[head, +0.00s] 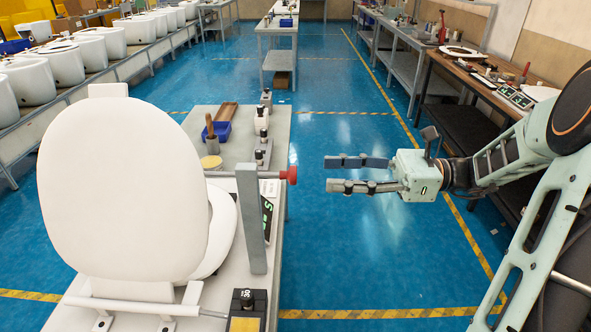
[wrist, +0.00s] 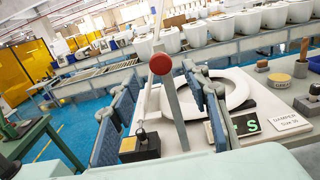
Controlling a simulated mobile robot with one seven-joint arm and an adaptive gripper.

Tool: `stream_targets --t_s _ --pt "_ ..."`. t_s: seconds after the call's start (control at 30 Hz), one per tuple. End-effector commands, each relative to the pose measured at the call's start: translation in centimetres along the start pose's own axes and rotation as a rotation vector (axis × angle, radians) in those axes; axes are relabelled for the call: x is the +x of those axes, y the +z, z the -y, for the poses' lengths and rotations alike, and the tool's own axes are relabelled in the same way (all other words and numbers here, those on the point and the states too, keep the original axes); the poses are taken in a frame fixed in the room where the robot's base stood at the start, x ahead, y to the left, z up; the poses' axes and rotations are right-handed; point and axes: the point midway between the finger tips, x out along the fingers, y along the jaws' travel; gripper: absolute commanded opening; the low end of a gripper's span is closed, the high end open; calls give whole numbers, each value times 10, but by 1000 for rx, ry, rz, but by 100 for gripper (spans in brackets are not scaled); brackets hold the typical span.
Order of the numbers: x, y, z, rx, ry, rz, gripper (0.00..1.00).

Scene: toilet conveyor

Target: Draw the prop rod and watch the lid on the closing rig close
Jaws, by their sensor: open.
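The white lid (head: 120,190) stands upright on the closing rig (head: 225,292), at the left of the head view. A white seat (head: 222,232) lies below it and also shows in the wrist view (wrist: 240,88). A grey post (head: 252,225) stands right of the lid. The prop rod's red knob (head: 291,176) sticks out from the post's right side; the rod's far end is hidden behind the lid. My gripper (head: 328,174) is open and empty, right of the knob and apart from it. In the wrist view, the knob (wrist: 160,64) shows between the spread fingers.
A green-lit display (wrist: 246,124) and a damper label (wrist: 290,120) lie beside the seat. A blue bin (head: 217,131) stands behind. Blue floor (head: 360,250) is clear around my gripper.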

Motion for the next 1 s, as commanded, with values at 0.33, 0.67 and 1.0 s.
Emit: stream_targets --t_s 0.33,0.67,1.0 --pt "66 0 -2 1 5 -4 43" --pt "91 -1 -1 0 1 -5 43" --pt "91 -2 -1 -1 1 -5 30"
